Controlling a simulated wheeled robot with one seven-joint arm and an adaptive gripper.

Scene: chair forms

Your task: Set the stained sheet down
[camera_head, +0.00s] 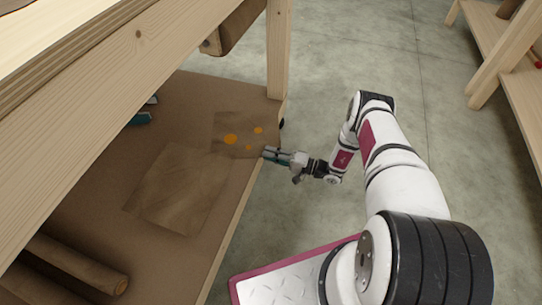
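The stained sheet (232,122) is a brown, roughly square sheet with several orange spots. It is over the lower brown shelf (190,95) of the wooden bench, near the shelf's right edge. I cannot tell whether it lies flat on the shelf or is slightly above it. My gripper (267,154) reaches in from the right, with its fingertips at the sheet's lower right edge. The fingers look close together, but the view is too small to show whether they are shut on the sheet.
A plain brown sheet (176,192) lies on the shelf at the lower left of the stained one. Brown rolls (75,265) lie at the front left. A bench leg (278,50) stands behind the stained sheet. The wooden bench top (95,65) overhangs the left side. Concrete floor is open at right.

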